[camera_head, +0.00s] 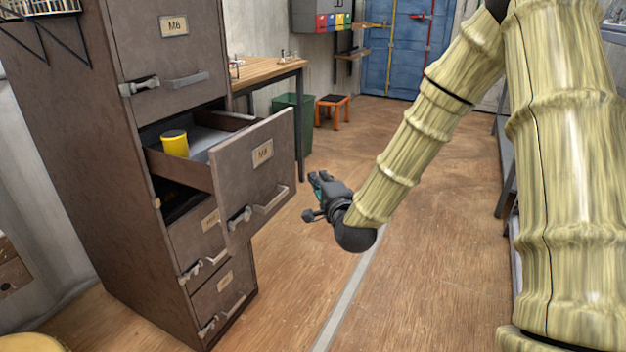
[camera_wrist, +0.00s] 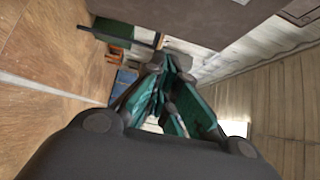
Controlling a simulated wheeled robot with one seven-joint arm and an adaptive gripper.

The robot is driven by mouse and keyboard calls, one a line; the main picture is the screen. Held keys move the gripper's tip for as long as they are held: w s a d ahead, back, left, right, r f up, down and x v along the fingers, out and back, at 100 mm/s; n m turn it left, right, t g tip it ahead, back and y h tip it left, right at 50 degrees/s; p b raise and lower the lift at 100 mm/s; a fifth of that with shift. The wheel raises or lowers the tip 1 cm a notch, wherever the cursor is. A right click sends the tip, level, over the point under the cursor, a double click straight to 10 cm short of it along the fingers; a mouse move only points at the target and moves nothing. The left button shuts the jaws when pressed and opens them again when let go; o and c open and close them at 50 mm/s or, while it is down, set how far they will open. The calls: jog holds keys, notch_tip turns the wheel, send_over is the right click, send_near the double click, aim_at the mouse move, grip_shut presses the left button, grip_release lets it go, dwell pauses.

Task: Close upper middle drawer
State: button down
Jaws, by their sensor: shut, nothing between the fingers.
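A tall brown filing cabinet (camera_head: 80,130) stands at the left in the head view. Its upper middle drawer (camera_head: 255,195) is pulled well out, with a label and a light handle on its front. A yellow can (camera_head: 174,143) stands inside this drawer. My gripper (camera_head: 312,196) is shut and empty, to the right of the drawer front and apart from it. In the wrist view my gripper's green fingers (camera_wrist: 170,100) are together with nothing between them. A brown surface along the top edge of the wrist view cannot be told for certain.
The drawer above, M6 (camera_head: 174,50), and the two lower drawers (camera_head: 224,290) are shut. A wooden table (camera_head: 265,72), a green bin (camera_head: 288,115) and an orange stool (camera_head: 333,101) stand behind. The wooden floor (camera_head: 440,260) right of the cabinet is clear.

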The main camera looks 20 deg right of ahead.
jog(key=b, duration=0.1)
send_near(292, 154)
jog(key=w+d, duration=0.1)
jog(key=d, duration=0.2)
jog(key=shift+w+a+f+b, duration=0.1)
jog(key=shift+w+a, duration=0.3)
jog(key=shift+w, duration=0.2)
jog(key=shift+w+a+b, duration=0.1)
jog(key=shift+w+a, duration=0.25)
jog(key=shift+w, duration=0.25)
jog(key=shift+w+a+f+b, duration=0.1)
jog(key=shift+w+a, duration=0.3)
jog(key=shift+w, duration=0.2)
